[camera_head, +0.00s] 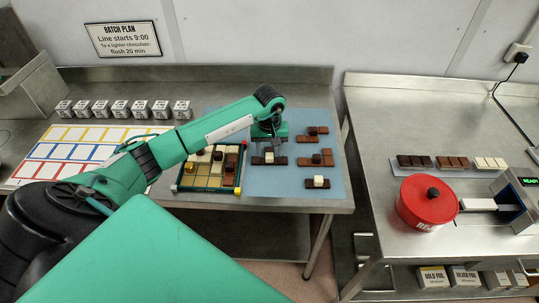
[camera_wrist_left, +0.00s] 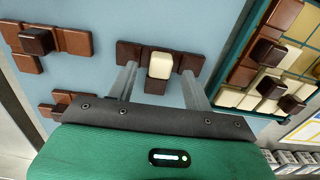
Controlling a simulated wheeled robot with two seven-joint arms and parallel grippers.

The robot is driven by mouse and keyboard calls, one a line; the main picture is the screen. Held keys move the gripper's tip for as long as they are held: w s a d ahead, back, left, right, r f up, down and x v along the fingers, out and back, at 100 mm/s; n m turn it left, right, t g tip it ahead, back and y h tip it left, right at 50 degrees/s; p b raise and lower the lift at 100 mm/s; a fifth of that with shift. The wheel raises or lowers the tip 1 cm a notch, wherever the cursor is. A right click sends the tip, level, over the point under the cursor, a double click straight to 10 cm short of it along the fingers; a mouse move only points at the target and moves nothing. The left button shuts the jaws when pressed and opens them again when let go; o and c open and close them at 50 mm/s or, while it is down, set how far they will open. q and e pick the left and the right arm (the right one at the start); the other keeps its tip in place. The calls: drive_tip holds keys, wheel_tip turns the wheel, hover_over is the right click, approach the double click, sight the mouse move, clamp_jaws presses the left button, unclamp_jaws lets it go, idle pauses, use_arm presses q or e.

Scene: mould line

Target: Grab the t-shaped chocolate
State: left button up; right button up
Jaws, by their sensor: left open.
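A dark brown T-shaped chocolate (camera_wrist_left: 130,53) with a cream knob (camera_wrist_left: 159,64) lies on the blue mat, its short stem towards my gripper. In the head view this chocolate (camera_head: 281,161) lies just below my left gripper (camera_head: 269,143). In the left wrist view my left gripper (camera_wrist_left: 159,72) is open, one finger on each side of the knob. I cannot tell whether the fingers touch the chocolate. My right gripper is not in view.
Other chocolate pieces (camera_head: 327,160) lie on the blue mat (camera_head: 337,115) to the right. A green-edged tray (camera_head: 208,190) with chocolates stands left of the gripper. A red lidded pot (camera_head: 414,211) stands on the right counter. Small labelled cubes (camera_head: 118,109) line the back.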

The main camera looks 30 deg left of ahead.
use_arm(q)
drive_tip(key=shift+f, duration=0.45)
drive_tip(key=c, duration=1.1)
drive_tip(key=shift+r+b, duration=0.3)
drive_tip(key=shift+r, duration=0.35)
wheel_tip(320, 180, up, 18)
drive_tip(key=b, duration=0.5)
wheel_tip(320, 180, up, 8)
drive_tip(key=p, duration=0.5)
hover_over(269, 154)
drive_tip(key=shift+d+f, duration=0.1)
drive_tip(key=shift+f, duration=0.05)
